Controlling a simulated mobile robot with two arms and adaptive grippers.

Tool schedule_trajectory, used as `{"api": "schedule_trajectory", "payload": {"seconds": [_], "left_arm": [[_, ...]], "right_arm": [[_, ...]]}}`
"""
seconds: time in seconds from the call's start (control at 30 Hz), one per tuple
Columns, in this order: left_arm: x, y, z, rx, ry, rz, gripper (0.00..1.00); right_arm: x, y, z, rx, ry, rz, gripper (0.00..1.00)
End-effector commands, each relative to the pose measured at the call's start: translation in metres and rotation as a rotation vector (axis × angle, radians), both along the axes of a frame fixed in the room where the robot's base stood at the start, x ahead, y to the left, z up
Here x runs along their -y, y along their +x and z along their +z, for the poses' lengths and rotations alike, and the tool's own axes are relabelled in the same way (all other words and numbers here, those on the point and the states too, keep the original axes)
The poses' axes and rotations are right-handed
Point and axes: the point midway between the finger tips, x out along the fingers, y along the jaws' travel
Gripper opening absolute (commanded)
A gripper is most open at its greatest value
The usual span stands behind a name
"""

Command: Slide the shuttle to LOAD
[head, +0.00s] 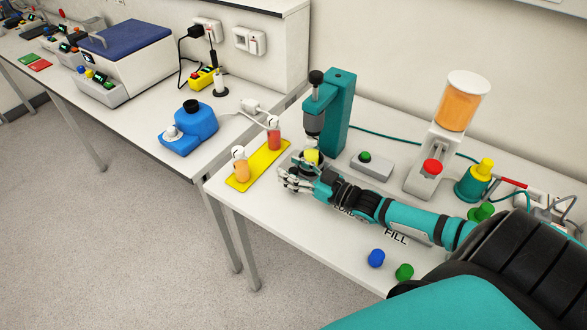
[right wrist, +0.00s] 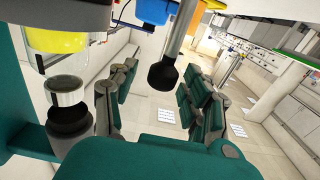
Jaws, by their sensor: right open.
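My right gripper (head: 290,181) is open at the left end of my right arm, just in front of the green press (head: 338,110). In the right wrist view its two fingers (right wrist: 160,105) stand apart, with a black knob on a rod (right wrist: 163,73) showing in the gap. I cannot tell whether they touch it. A yellow piece (head: 312,156) sits under the press head, close behind the gripper. My forearm lies over the bench and partly covers a dark label; the FILL label (head: 396,237) shows below it. I cannot make out the shuttle clearly. My left gripper is not in view.
A yellow tray (head: 243,184) with two juice samples lies left of the gripper. A grey box with a green button (head: 371,166), an orange juice dispenser (head: 460,102) and a yellow-topped green container (head: 474,182) stand behind my arm.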

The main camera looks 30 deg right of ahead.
Motion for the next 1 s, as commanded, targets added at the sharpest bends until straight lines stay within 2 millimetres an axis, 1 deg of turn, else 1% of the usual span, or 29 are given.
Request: {"api": "schedule_trajectory", "payload": {"seconds": [0.07, 0.17, 0.4, 0.47, 1.0], "left_arm": [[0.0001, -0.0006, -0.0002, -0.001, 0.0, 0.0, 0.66], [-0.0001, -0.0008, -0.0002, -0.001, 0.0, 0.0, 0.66], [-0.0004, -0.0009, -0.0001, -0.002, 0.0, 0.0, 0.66], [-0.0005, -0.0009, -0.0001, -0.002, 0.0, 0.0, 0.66], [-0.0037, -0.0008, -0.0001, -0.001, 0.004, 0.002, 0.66]], "right_arm": [[0.0, -0.0001, 0.0, 0.0, 0.0, 0.0, 0.49], [0.0001, -0.0002, 0.0001, 0.001, 0.0, 0.0, 0.38], [0.0001, -0.0003, 0.0002, 0.001, 0.001, 0.0, 0.06], [0.0002, -0.0004, 0.0002, 0.001, 0.001, 0.0, 0.0], [0.0001, -0.0005, 0.0, 0.0, 0.0, 0.0, 0.0]]}}
